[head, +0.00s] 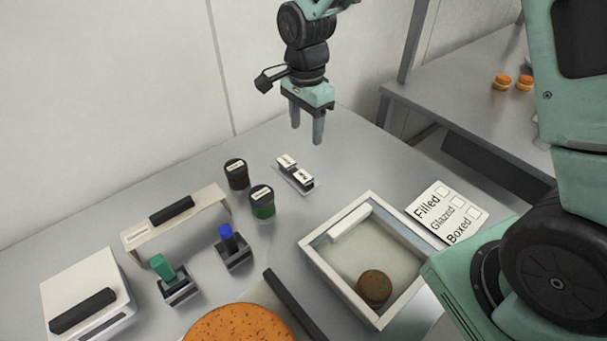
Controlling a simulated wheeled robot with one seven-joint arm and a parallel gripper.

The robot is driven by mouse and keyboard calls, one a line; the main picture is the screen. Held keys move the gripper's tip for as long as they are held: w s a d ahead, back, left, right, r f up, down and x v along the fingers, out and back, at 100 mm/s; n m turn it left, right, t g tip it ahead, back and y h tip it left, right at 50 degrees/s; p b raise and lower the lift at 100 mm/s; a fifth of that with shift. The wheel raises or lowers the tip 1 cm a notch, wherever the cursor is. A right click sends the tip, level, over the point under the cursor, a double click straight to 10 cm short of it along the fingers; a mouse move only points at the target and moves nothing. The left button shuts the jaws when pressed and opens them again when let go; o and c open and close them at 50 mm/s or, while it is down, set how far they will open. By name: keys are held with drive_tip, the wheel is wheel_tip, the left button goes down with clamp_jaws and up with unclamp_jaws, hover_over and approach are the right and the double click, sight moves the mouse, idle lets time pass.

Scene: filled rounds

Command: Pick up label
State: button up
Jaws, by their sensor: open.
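Two small white labels with dark print, a rear one (286,161) and a front one (304,178), sit on a small grey holder (291,182) on the table. Their print is too small to read. My gripper (307,132) is open and empty, pointing down. In the picture it is just above and slightly right of the labels, apart from them and higher than the table. A white card (444,211) reading Filled, Glazed and Boxed, with empty boxes, lies farther right.
Two dark-lidded jars (236,174) (262,202) stand left of the labels. A white-rimmed tray (325,265) holds a brown round (374,287). Green (163,268) and blue (228,237) handled tools, a bridge-shaped stand (205,200) and an orange round (238,325) occupy the front left.

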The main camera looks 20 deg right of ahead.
drive_tip(key=p, duration=0.2)
hover_over(304, 177)
drive_tip(key=f, duration=0.7)
drive_tip(key=shift+w+d+f, duration=0.1)
drive_tip(key=shift+d+f, duration=0.1)
drive_tip(key=shift+f, duration=0.2)
drive_tip(key=shift+a+f+p, duration=0.15)
drive_tip(key=shift+f+p, duration=0.45)
drive_tip(key=shift+f, duration=0.75)
drive_tip(key=shift+a+f+p, duration=0.1)
drive_tip(key=shift+f+p, duration=0.45)
drive_tip(key=shift+f, duration=0.75)
drive_tip(key=shift+f, duration=0.1)
drive_tip(key=c, duration=0.4)
